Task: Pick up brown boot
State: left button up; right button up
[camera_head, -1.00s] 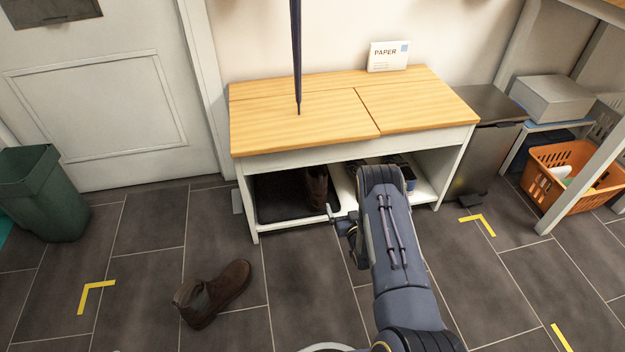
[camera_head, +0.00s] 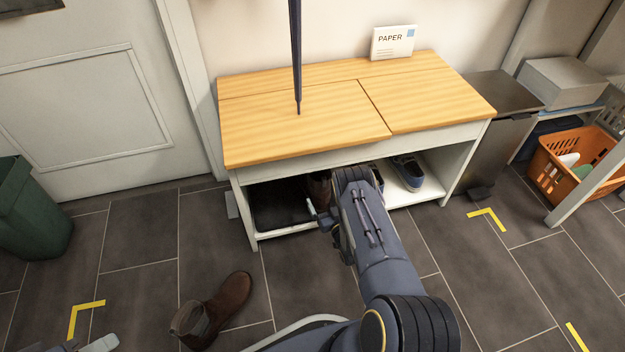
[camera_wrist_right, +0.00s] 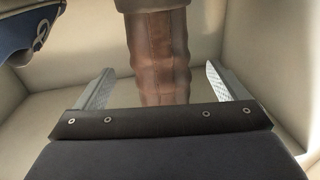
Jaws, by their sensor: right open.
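One brown boot (camera_head: 225,304) lies on the floor in front of the bench. Another brown boot (camera_head: 318,186) stands inside the bench's open lower shelf, partly hidden by my right arm. My right gripper (camera_head: 316,214) reaches to the shelf opening. In the right wrist view the ribbed brown shaft of a boot (camera_wrist_right: 158,50) shows between the two open fingers of the right gripper (camera_wrist_right: 162,85), with a gap on each side. A grey part of my left gripper (camera_head: 98,344) shows at the bottom left edge; its jaws are mostly out of frame.
The bench (camera_head: 335,157) has a wooden top with a PAPER box (camera_head: 392,42) on it, and a dark umbrella-like shaft (camera_head: 296,55) above. A blue shoe (camera_head: 409,172) sits on the shelf's right. A green bin (camera_head: 30,215) stands left, an orange basket (camera_head: 565,170) right.

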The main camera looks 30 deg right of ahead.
jog(key=w, duration=0.1)
jog(key=w+b, duration=0.1)
jog(key=w, duration=0.1)
jog(key=w+b, duration=0.1)
jog(key=shift+w+d, duration=0.25)
jog(key=shift+w, duration=0.1)
jog(key=shift+w+r, duration=0.15)
jog(key=shift+w, duration=0.1)
jog(key=shift+c, duration=0.3)
jog(key=c, duration=1.2)
jog(key=shift+r, duration=0.1)
jog(key=shift+c, duration=1)
